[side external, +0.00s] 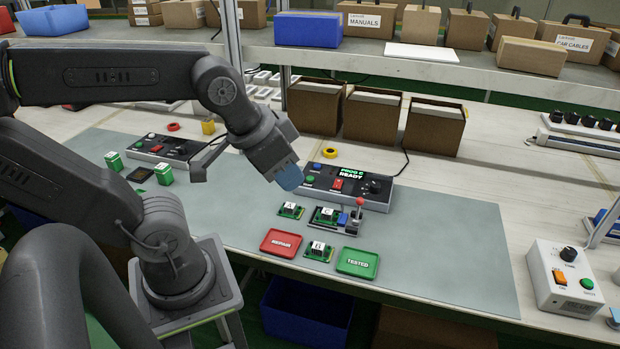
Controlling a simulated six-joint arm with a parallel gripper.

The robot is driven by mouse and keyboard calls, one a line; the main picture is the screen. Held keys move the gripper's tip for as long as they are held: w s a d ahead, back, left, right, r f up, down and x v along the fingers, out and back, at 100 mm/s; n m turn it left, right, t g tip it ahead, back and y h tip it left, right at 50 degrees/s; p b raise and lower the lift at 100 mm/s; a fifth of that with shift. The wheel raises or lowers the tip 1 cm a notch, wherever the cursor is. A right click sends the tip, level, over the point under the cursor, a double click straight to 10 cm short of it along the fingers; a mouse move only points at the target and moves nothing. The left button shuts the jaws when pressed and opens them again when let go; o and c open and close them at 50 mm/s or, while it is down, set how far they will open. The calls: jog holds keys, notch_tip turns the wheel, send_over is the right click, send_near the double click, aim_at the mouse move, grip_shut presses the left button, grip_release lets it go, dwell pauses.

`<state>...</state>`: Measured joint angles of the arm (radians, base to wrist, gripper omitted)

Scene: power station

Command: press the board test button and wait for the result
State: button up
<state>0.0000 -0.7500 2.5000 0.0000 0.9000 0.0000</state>
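The test unit (325,193) stands on the mat, and its screen (351,172) reads "PROG C READY". On its face are a green button (310,179), a red switch (337,184) and a dark knob (375,186). In front of it, a fixture (346,229) holds a green board (326,214), with a blue part (343,219) and a red-topped lever (360,203) beside it.
Loose green boards lie left of the fixture (291,210) and in front of it (319,251). A red REPAIR tray (281,243) and green TESTED tray (357,262) are near the front edge. Another control box (565,280) stands at right. The mat's right part (450,250) is clear.

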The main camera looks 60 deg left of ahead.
grip_shut()
dwell(1.2)
